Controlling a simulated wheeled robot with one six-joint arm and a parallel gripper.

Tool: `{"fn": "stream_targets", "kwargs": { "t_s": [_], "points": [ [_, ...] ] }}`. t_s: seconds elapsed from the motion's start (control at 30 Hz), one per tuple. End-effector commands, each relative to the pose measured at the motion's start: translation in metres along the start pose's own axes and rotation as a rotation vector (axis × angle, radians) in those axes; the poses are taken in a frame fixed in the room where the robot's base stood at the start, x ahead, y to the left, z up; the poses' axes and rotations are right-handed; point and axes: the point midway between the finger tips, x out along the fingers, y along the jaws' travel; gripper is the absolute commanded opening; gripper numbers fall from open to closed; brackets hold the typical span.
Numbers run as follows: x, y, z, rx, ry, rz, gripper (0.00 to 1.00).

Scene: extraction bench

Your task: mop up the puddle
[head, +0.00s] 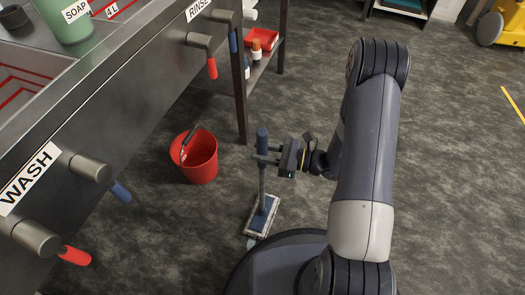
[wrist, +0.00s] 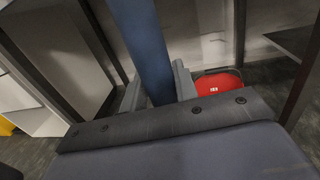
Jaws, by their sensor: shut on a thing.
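My gripper (head: 276,154) is shut on the blue upper handle of a mop (head: 262,143) and holds it upright. The mop's flat head (head: 262,216), blue on top with a pale pad, is low at the floor beside my base; I cannot tell if it touches. In the wrist view the blue handle (wrist: 143,45) stands between the two fingers (wrist: 158,88). A small pale bluish patch shows at the near edge of the mop head; I cannot tell whether it is part of the mop or liquid. No clear puddle shows.
A red bucket (head: 195,156) stands on the floor left of the mop, and it also shows in the wrist view (wrist: 217,86). A steel sink bench (head: 150,90) with protruding taps runs along the left. A shelf with a red tray (head: 262,38) is behind.

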Motion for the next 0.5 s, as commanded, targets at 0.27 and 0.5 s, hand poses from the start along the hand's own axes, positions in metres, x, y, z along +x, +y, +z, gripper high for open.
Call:
{"fn": "stream_targets", "kwargs": {
  "t_s": [0.27, 0.5],
  "points": [
    [0.0, -0.0003, -0.0049, -0.001, -0.003, 0.0, 0.0],
    [0.0, -0.0003, -0.0092, -0.001, -0.003, 0.0, 0.0]
  ]
}}
